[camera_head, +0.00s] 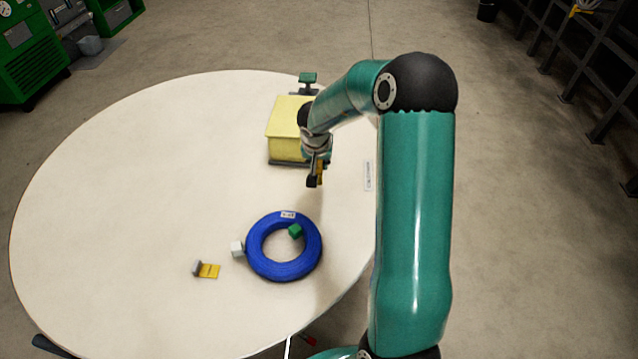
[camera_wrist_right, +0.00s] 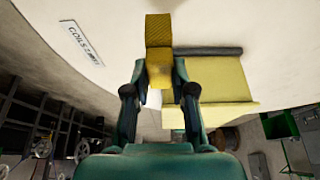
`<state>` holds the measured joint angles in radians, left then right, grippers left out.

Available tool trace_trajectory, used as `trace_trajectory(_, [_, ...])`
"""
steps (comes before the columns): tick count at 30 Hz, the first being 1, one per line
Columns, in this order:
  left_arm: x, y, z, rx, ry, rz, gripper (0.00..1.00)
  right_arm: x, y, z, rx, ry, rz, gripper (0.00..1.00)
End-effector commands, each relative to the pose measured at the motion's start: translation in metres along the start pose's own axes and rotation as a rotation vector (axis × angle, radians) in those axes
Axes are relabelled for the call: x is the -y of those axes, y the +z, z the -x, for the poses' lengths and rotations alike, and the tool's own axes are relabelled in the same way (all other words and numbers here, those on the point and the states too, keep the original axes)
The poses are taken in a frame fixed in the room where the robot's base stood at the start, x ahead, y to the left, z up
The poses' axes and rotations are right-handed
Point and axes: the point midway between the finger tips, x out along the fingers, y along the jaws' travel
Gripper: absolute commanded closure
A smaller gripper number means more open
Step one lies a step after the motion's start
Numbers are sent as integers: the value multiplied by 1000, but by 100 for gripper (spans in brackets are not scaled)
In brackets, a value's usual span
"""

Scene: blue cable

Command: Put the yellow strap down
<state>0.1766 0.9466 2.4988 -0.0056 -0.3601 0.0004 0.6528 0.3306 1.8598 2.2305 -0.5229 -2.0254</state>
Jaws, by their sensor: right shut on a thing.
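My right gripper (camera_head: 315,182) is shut on a yellow strap (camera_head: 320,171), above the table near the front of the yellow box. In the right wrist view the strap (camera_wrist_right: 158,42) sticks out beyond the fingertips (camera_wrist_right: 157,85). Another yellow strap (camera_head: 209,271) with a grey end piece (camera_head: 197,268) lies on the table, left of the blue cable coil (camera_head: 256,252). The coil lies flat and has a white label. My left gripper is not in view.
A green cube (camera_head: 295,231) sits at the coil's inner edge, a white cube (camera_head: 238,249) at its left. The yellow box (camera_head: 289,146) stands behind my gripper. A printed label (camera_head: 368,175) lies near the table's right edge. The left of the round table (camera_head: 120,190) is clear.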

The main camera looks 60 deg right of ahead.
Motion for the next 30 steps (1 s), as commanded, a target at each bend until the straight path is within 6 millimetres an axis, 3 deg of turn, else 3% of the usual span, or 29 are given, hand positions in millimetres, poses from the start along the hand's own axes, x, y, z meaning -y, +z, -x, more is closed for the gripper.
trace_trajectory(7, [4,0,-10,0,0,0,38,-1,9,-20,2,2,1,92])
trace_trajectory(15, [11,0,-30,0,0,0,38,0,25,-60,1,0,1,92])
trace_trajectory(28, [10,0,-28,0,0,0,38,-1,27,-64,1,1,0,92])
trace_trajectory(29, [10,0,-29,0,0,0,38,-1,27,-64,1,1,1,72])
trace_trajectory(30, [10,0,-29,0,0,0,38,-1,26,-64,0,1,0,66])
